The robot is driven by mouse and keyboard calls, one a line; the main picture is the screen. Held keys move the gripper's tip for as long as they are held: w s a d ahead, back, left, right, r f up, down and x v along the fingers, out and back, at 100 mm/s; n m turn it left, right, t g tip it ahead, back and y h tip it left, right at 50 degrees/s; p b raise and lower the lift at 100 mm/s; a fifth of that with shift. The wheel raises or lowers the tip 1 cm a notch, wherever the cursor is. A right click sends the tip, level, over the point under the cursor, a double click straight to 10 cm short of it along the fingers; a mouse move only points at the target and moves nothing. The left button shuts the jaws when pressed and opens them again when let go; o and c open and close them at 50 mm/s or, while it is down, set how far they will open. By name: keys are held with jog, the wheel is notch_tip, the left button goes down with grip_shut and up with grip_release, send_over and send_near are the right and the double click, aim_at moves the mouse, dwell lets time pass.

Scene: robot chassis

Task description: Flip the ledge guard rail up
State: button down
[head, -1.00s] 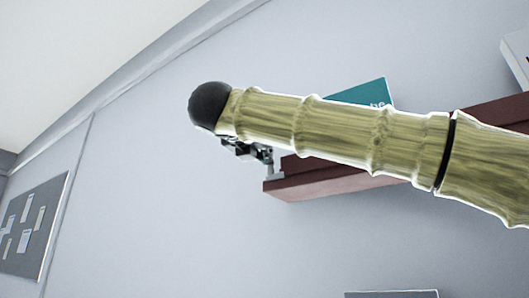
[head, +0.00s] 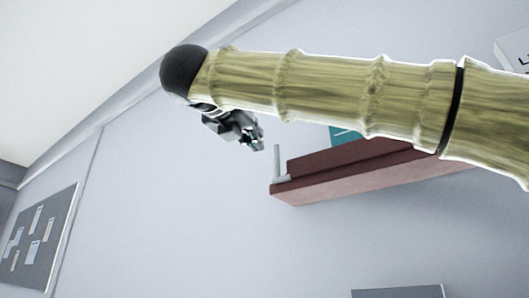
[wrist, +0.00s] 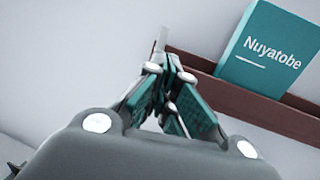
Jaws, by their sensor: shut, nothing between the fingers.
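The reddish-brown ledge (head: 375,172) is on the wall, right of centre in the head view. A thin pale-grey piece, which looks like the guard rail (head: 277,163), stands up at the ledge's left end. It also shows in the wrist view as a pale upright strip (wrist: 161,39), just beyond the fingertips. My gripper (head: 258,142) is shut and empty, a little up and left of this piece in the head view, with a visible gap there. In the wrist view my fingers (wrist: 168,64) meet near the ledge's end.
My arm covers much of the ledge's upper side in the head view. A grey notice board (head: 36,240) is at lower left. The wall left of the ledge is clear.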

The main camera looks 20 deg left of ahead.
jog(key=s, duration=0.4)
jog(key=shift+a+r+b, duration=0.1)
jog(key=shift+a+b, duration=0.15)
jog(key=shift+b, duration=0.1)
jog(key=shift+s+a, duration=0.1)
